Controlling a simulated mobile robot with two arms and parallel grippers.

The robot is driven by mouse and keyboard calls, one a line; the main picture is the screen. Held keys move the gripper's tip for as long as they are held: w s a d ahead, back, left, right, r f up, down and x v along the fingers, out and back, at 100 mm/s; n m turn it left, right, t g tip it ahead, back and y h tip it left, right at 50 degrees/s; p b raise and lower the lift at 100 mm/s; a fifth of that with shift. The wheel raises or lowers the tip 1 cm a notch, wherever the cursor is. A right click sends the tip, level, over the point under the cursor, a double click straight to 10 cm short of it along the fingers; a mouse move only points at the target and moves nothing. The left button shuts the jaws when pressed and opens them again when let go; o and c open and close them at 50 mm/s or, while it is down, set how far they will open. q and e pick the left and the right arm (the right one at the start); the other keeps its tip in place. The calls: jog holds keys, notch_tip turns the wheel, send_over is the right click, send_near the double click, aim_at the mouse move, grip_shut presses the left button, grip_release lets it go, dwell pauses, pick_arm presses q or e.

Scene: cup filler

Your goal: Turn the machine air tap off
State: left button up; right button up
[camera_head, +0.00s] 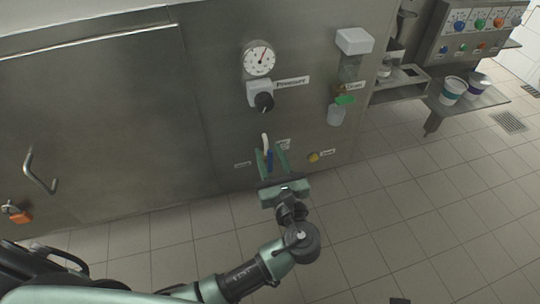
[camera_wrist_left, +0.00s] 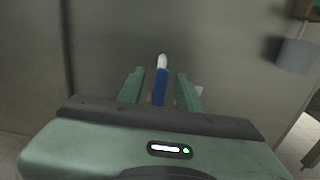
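The air tap lever, blue with a white end (camera_head: 266,142), stands upright low on the steel machine front. It also shows in the left wrist view as a blue lever (camera_wrist_left: 160,88) with a white tip. My left gripper (camera_head: 270,152) is open in front of the panel, with one green finger on each side of the lever. In the left wrist view my left gripper (camera_wrist_left: 160,86) shows a gap between the lever and the right finger; I cannot tell whether the left finger touches it. The tap's body is mostly hidden. My right gripper is not in view.
A pressure gauge (camera_head: 259,59) and black knob (camera_head: 264,102) sit above the lever. A yellow button (camera_head: 313,157) is to its right. Cups (camera_head: 452,90) stand on a shelf.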

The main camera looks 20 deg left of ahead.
pick_arm(q)
grip_shut()
dwell(1.4)
